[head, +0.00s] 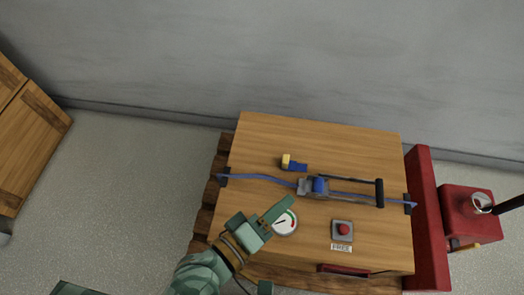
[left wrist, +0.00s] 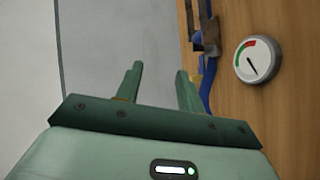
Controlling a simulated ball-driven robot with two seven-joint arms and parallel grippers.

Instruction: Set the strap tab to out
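A blue strap (head: 255,177) runs across the wooden crate top (head: 365,145), through a grey ratchet buckle (head: 313,187) with a black-gripped handle (head: 379,193). A small yellow and blue piece (head: 293,163) lies just behind the strap; I cannot tell for sure whether it is the strap tab. My left gripper (head: 280,208) is above the crate's front left, in front of the strap and beside the dial. In the left wrist view its fingers (left wrist: 159,72) are apart and empty, with the strap (left wrist: 207,88) just right of them. My right gripper is not seen.
A round dial (head: 285,222) with a red and green scale sits near the left gripper. A red button (head: 343,229) labelled FREE is to its right. A red beam (head: 427,220) and red box (head: 468,212) stand right of the crate.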

